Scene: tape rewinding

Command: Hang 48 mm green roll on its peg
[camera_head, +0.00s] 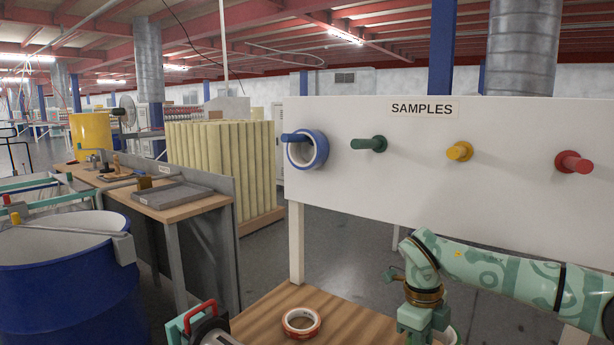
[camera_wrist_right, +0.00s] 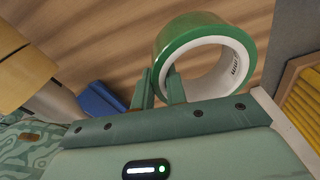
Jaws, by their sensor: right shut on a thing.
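The green roll (camera_wrist_right: 188,33) has a green outer band and a white core with small print. In the right wrist view it is between the fingertips of my right gripper (camera_wrist_right: 160,82), which is shut on its wall, one finger inside the core and one outside. In the head view my right gripper is low at the right, mostly cut off by the bottom edge, with a pale curved edge beside it. The green peg (camera_head: 369,145) is bare, second from left on the white SAMPLES board (camera_head: 350,185), well above the gripper. My left gripper is not in view.
A blue roll (camera_head: 319,151) hangs on the blue peg (camera_head: 294,138). The yellow peg (camera_head: 459,152) and red peg (camera_head: 574,162) are bare. A red roll (camera_head: 301,323) lies on the wooden table (camera_head: 262,325). A red-and-teal device (camera_head: 204,322) stands at its left edge.

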